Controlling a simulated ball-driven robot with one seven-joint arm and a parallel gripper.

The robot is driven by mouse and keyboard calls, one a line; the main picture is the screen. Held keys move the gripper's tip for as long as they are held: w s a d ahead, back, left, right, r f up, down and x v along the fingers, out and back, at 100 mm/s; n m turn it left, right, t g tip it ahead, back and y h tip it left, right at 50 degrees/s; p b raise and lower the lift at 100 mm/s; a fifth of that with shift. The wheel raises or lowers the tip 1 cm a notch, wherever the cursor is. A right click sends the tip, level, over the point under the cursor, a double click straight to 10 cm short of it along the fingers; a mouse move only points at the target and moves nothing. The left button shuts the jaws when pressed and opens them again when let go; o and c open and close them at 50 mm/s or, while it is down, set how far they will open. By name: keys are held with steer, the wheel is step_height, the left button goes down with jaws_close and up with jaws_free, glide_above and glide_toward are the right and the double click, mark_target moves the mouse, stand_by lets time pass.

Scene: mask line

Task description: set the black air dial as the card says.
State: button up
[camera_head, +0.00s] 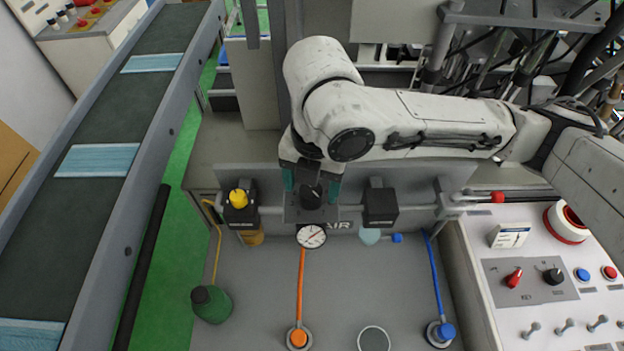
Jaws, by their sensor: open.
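The black air dial (312,197) is a round black knob above a white gauge (311,236) with a red needle, on the panel marked "AIR". My gripper (311,184) is over the dial, its teal-padded fingers apart on the left and right of it. I cannot tell whether they touch it; the arm hides part of the area behind.
A yellow knob (238,198) on a black block is left of the dial, and another black block (380,206) is right. Orange (301,280) and blue (435,275) hoses run down the grey plate. A green bottle (211,304) stands lower left. A conveyor (111,150) carries masks.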

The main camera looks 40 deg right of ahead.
step_height(320, 180, up, 11)
steer(key=shift+s+d, duration=0.15)
steer(key=shift+s, duration=0.05)
stand_by(0.5)
steer(key=shift+f, duration=0.15)
